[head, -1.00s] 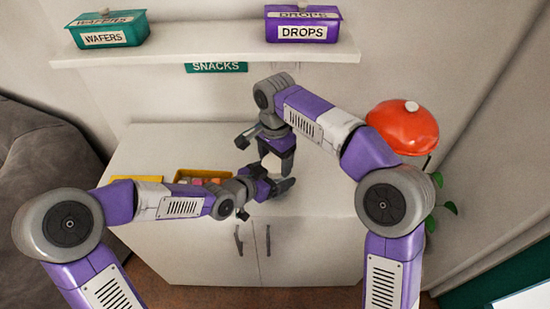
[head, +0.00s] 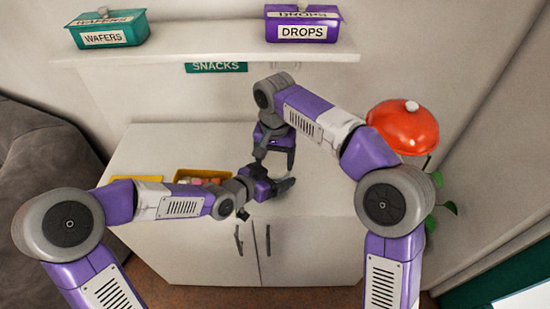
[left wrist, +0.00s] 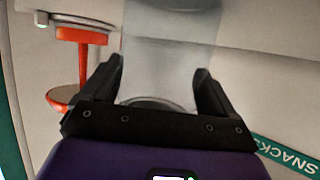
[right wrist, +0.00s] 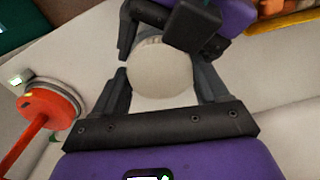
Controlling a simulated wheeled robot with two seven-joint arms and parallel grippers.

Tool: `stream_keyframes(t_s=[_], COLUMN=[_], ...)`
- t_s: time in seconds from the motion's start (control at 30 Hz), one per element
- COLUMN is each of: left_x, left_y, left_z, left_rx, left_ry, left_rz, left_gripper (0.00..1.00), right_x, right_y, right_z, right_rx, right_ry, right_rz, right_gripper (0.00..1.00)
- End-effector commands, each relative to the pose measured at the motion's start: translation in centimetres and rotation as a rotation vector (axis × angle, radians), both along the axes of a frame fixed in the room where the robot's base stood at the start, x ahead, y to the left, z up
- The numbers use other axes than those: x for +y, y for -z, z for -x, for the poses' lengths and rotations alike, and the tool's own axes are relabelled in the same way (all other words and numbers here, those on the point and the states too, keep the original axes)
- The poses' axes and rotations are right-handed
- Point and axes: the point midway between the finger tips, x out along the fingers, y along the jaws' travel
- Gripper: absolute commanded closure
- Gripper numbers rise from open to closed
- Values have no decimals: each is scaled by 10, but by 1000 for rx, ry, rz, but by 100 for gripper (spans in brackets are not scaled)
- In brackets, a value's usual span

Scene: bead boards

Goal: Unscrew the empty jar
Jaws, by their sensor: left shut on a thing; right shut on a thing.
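The jar (left wrist: 168,60) is clear, with no contents visible, and stands between the fingers of my left gripper (left wrist: 158,85) in the left wrist view. My left gripper (head: 285,186) is shut on the jar from the side. A round off-white lid (right wrist: 160,72) lies between the fingers of my right gripper (right wrist: 162,90) in the right wrist view. My right gripper (head: 274,158) points down from above and is shut on the lid. In the head view the grippers hide the jar and lid. I cannot tell whether the lid is still seated on the jar.
The white cabinet (head: 150,150) is below the grippers. Yellow trays (head: 205,173) with small coloured items sit left, partly behind my left arm. A shelf (head: 205,55) above carries a green WAFERS tin (head: 107,30) and a purple DROPS tin (head: 303,25). A red dome (head: 403,125) is at right.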

Motion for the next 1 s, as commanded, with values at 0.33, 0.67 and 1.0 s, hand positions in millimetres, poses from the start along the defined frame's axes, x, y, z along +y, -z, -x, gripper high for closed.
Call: stream_keyframes(t_s=[0.33,0.67,1.0], left_x=[0,0,0], left_y=[0,0,0], left_z=[0,0,0], left_rx=[-1,-1,-1], left_ry=[0,0,0], left_rz=[1,1,1], left_gripper=[97,97,97], right_x=[0,1,1], right_y=[0,-28,-48], right_z=[0,0,0], right_rx=[0,-3,-1], right_ry=[2,3,43], right_rz=[-1,-3,-1], right_gripper=[1,1,4])
